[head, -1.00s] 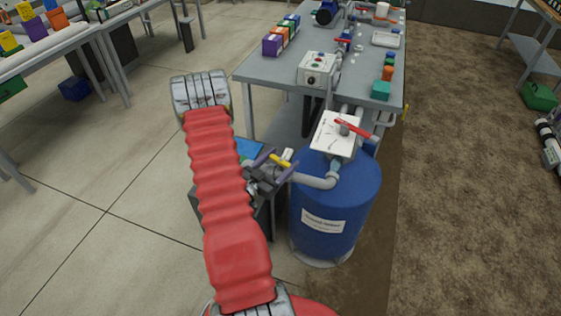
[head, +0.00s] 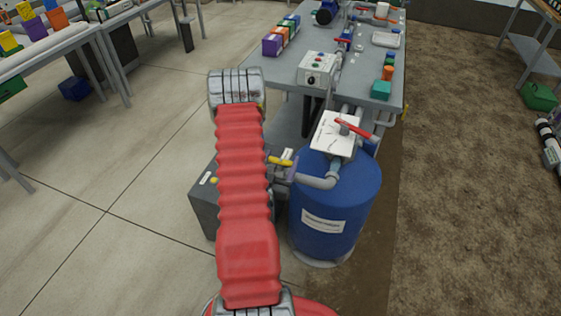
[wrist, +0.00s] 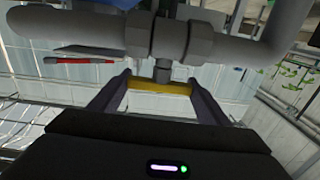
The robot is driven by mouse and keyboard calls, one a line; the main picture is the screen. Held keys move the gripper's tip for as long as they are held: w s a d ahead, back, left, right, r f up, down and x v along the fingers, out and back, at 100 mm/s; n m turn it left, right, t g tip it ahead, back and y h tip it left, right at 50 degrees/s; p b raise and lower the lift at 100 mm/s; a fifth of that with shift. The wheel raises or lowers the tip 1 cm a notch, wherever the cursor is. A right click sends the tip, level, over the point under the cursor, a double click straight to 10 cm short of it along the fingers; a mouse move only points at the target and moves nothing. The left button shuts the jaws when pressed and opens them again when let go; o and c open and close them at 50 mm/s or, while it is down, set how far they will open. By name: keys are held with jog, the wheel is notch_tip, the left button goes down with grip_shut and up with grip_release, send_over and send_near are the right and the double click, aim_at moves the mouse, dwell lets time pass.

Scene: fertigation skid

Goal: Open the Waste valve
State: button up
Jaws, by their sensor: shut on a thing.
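A yellow valve handle (wrist: 158,87) sits on a short stem below a thick grey pipe (wrist: 85,33) in the wrist view. My gripper (wrist: 159,81) is shut on this handle, with one dark finger at each end of it. In the head view the yellow handle (head: 280,161) shows just right of my red arm, beside the grey pipe (head: 316,181) that runs to the blue drum. My arm hides most of my gripper and the valve body there. I cannot read a label that names the valve.
The blue drum (head: 335,205) stands close on the right. A white plate (head: 333,134) with a red lever (head: 353,128) is above it. A dark grey box (head: 204,195) stands under my arm. A workbench (head: 262,72) is behind.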

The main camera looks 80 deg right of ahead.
jog(key=o, duration=1.1)
jog(key=shift+c, duration=0.2)
jog(key=shift+a, duration=0.1)
jog(key=a, duration=1.1)
jog(key=shift+w+a, duration=0.4)
jog(key=shift+f, duration=0.1)
